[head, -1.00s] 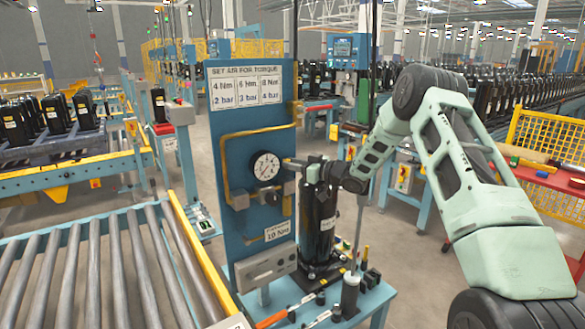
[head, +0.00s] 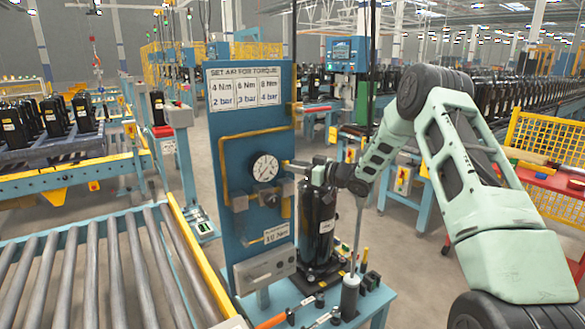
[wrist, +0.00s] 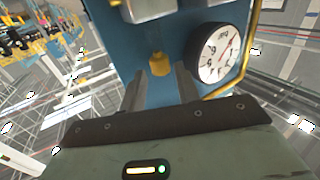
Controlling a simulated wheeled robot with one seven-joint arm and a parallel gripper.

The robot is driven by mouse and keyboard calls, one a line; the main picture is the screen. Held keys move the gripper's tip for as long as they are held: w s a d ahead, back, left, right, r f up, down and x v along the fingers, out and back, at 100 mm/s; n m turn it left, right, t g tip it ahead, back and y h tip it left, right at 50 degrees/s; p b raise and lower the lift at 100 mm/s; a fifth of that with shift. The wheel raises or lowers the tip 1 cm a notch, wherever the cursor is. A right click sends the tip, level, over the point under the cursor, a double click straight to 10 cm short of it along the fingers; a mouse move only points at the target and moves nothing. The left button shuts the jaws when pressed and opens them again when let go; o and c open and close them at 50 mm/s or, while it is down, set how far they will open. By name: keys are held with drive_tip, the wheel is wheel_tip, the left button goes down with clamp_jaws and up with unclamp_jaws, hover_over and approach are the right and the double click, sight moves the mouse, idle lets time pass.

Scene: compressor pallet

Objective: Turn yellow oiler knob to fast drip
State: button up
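The yellow oiler knob (wrist: 160,63) shows in the wrist view in front of the blue panel (wrist: 128,42), beside the round gauge (wrist: 220,52). My gripper (wrist: 161,84) is open, its two fingers apart. The knob appears between the fingers and a little beyond their tips; I see no contact. In the head view my gripper (head: 291,163) reaches left toward the panel, just right of the gauge (head: 265,168). It hides the knob there. Metal housings (head: 272,194) sit below the gauge.
A yellow pipe (head: 224,165) runs around the gauge. A black compressor (head: 318,225) stands close below my gripper on the blue bench (head: 375,302). A roller conveyor (head: 100,270) lies at the left. A hanging tool rod (head: 357,240) stands near my wrist.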

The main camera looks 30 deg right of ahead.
drive_tip(key=b+v, duration=0.4)
drive_tip(key=v, duration=1.1)
drive_tip(key=shift+s+d, duration=0.15)
drive_tip(key=shift+s, duration=0.2)
drive_tip(key=w+a+m+g+h, duration=0.1)
drive_tip(key=w+a+h, duration=0.15)
drive_tip(key=a, duration=0.75)
drive_tip(key=w+a+g+h, duration=0.2)
drive_tip(key=w+a, duration=0.1)
drive_tip(key=a, duration=0.6)
drive_tip(key=s+a+g+h, duration=0.1)
drive_tip(key=s+a+g, duration=0.3)
drive_tip(key=a, duration=0.6)
drive_tip(key=s+a+f+g+h, duration=0.1)
drive_tip(key=s+a+f+g, duration=0.1)
drive_tip(key=s+a, duration=0.45)
drive_tip(key=s+a+f+g, duration=0.1)
drive_tip(key=s+a, duration=0.2)
drive_tip(key=s, duration=0.7)
drive_tip(key=s+a+f+n+g+h, duration=0.1)
drive_tip(key=s+g, duration=0.1)
drive_tip(key=s, duration=0.8)
drive_tip(key=s+a+n+g+h, duration=0.1)
drive_tip(key=s+a+g, duration=0.1)
drive_tip(key=s, duration=0.8)
drive_tip(key=shift+f+n+g, duration=0.3)
drive_tip(key=shift+f+g, duration=0.1)
drive_tip(key=shift+g, duration=0.4)
drive_tip(key=shift+w, duration=0.1)
